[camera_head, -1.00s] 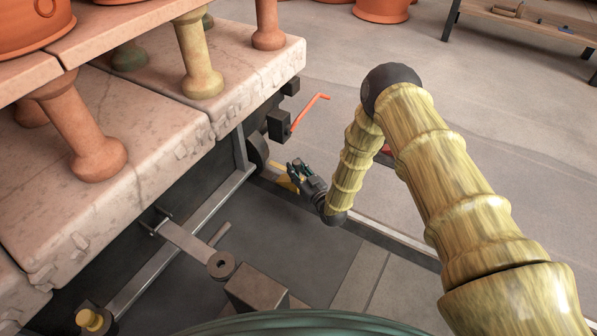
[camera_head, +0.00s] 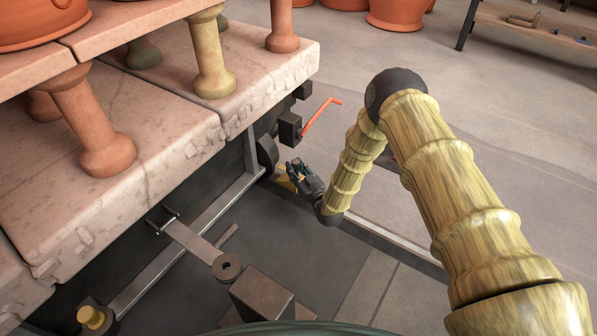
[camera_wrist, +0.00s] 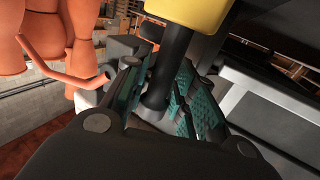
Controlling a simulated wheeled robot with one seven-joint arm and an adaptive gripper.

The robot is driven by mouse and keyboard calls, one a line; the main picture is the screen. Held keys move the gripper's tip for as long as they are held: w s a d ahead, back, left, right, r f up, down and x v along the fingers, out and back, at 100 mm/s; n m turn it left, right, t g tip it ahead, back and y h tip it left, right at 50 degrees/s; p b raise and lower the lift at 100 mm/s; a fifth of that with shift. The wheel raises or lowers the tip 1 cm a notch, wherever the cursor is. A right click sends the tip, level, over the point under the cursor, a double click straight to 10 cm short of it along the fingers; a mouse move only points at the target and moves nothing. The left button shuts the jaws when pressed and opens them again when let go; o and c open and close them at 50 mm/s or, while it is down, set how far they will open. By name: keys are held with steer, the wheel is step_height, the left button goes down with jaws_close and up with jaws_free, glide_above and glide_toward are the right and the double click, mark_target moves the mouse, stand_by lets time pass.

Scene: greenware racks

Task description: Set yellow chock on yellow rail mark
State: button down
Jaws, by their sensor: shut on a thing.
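My gripper (camera_wrist: 160,95) is shut on the dark upright handle (camera_wrist: 173,55) of the yellow chock (camera_wrist: 193,12). The chock's yellow body is cut off at the top of the wrist view. In the head view, my gripper (camera_head: 292,170) is low beside the cart, close to its dark wheel (camera_head: 267,155). Part of the yellow chock (camera_head: 285,183) shows there, partly hidden by the fingers. I cannot make out the yellow rail mark separately from the chock, nor whether the chock touches the rail.
The cart's stone-like shelf (camera_head: 110,215) carries pots on clay posts. An orange lever (camera_head: 319,117) sticks out above the wheel. A metal rail (camera_head: 390,238) runs along the floor. A yellow-topped post (camera_head: 92,318) stands at lower left. Open floor lies to the right.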

steer(key=shift+w+a+b, duration=0.25)
steer(key=shift+w+a, duration=0.5)
steer(key=shift+a, duration=0.35)
steer(key=shift+w+a+b, duration=0.25)
steer(key=shift+w+a, duration=0.45)
steer(key=shift+a, duration=0.35)
steer(key=shift+a, duration=0.1)
steer(key=shift+f, duration=0.2)
steer(key=c, duration=1.1)
jaws_free()
steer(key=shift+p+v, duration=1.65)
steer(key=shift+v, duration=1.35)
